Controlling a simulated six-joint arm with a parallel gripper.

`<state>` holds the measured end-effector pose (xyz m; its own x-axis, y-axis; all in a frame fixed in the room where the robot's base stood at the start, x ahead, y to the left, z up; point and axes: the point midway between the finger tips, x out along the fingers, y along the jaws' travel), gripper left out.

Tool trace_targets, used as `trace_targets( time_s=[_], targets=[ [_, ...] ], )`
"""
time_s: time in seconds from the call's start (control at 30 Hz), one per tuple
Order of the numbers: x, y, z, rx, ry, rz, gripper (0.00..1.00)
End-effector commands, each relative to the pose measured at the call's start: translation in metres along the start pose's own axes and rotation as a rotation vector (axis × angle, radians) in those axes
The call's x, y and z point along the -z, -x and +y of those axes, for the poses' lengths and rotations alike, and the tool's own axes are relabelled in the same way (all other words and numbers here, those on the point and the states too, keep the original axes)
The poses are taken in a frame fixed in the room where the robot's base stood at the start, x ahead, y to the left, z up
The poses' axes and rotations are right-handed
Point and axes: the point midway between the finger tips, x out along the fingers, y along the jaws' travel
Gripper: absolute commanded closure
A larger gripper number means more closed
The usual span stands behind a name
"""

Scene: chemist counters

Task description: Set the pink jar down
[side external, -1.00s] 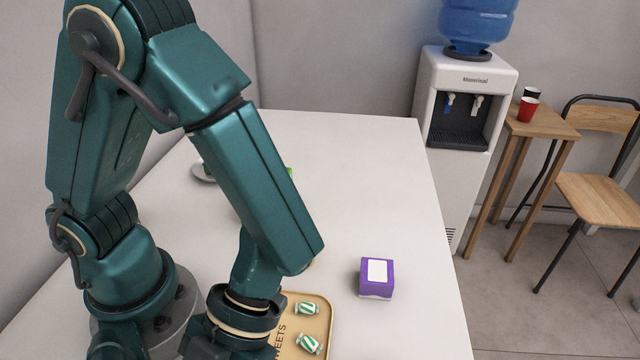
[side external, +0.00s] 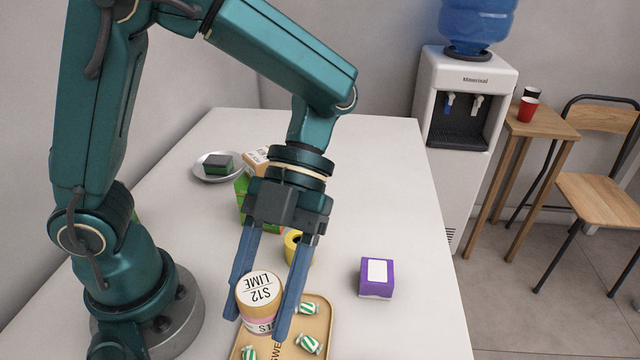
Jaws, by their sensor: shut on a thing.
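The pink jar (side external: 261,321) has a tan-rimmed lid with a white top reading "S12 LIME", and pink shows on its side. My gripper (side external: 257,326) points down and is shut on the jar, with one blue finger on each side. The jar is close to upright. It shows in front of the upper left part of a tan tray (side external: 323,312); I cannot tell whether its base touches anything.
Green-and-white wrapped sweets (side external: 308,345) lie on the tray. A purple box (side external: 377,278) stands to its right. A yellow round thing (side external: 292,247), a green carton (side external: 243,190) and a plate (side external: 207,176) with a dark block are farther back.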

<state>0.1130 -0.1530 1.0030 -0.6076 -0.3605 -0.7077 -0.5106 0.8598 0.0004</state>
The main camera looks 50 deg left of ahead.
Motion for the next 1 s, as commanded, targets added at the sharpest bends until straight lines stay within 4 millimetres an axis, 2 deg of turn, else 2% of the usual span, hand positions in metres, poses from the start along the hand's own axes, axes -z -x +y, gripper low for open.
trace_targets(
  time_s=[0.07,0.2,0.3,0.4,0.5,0.57,0.73,1.0],
  targets=[
    [-0.011,0.01,-0.022,0.11,0.106,0.0,1.0],
    [-0.041,0.042,-0.062,0.356,0.351,0.0,1.0],
    [-0.066,0.072,-0.08,0.517,0.51,0.0,1.0],
    [-0.089,0.098,-0.087,0.638,0.631,0.0,1.0],
    [-0.106,0.117,-0.086,0.705,0.703,0.001,1.0],
    [-0.112,0.121,-0.082,0.722,0.721,0.001,1.0],
    [-0.116,0.111,-0.088,0.731,0.736,0.003,1.0],
    [-0.112,0.057,-0.131,0.724,0.734,0.002,1.0]
  ],
)
